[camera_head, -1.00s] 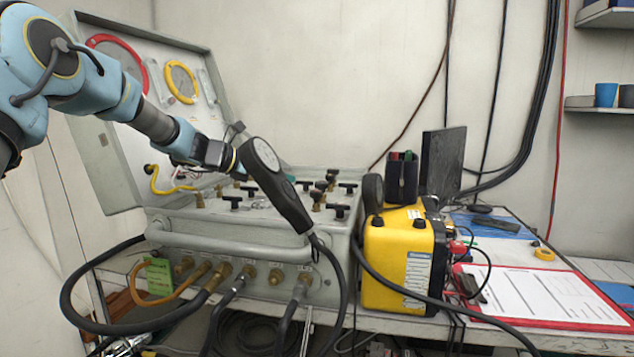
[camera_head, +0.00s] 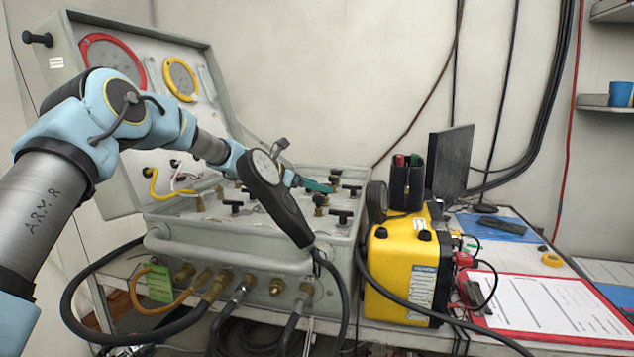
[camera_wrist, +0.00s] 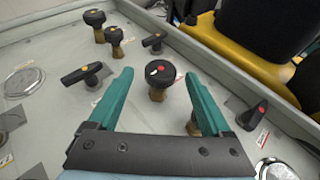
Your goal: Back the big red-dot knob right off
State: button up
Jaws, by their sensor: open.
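In the wrist view a round black knob (camera_wrist: 165,72) with a red dot and a white mark on top stands on a brass stem. It lies between and slightly beyond the tips of my open gripper (camera_wrist: 157,78), with a teal finger on each side. I see no contact with the knob. In the head view my gripper (camera_head: 318,186) is over the right part of the grey air panel (camera_head: 205,227), partly behind the hand-held gauge (camera_head: 283,203). I cannot tell this knob apart from its neighbours there.
In the wrist view a yellow-dot knob (camera_wrist: 95,17), another black knob (camera_wrist: 114,36), T-handles (camera_wrist: 85,73) and a red-marked black handle (camera_wrist: 252,116) stand around. A second brass stem shows by the right finger. A yellow case (camera_head: 400,265) stands right of the panel.

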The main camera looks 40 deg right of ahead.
jog(key=shift+d+f, duration=0.1)
jog(key=shift+d, duration=0.1)
jog(key=shift+s, duration=0.1)
grip_shut()
jog(key=shift+f+b, duration=0.1)
jog(key=shift+b, duration=0.2)
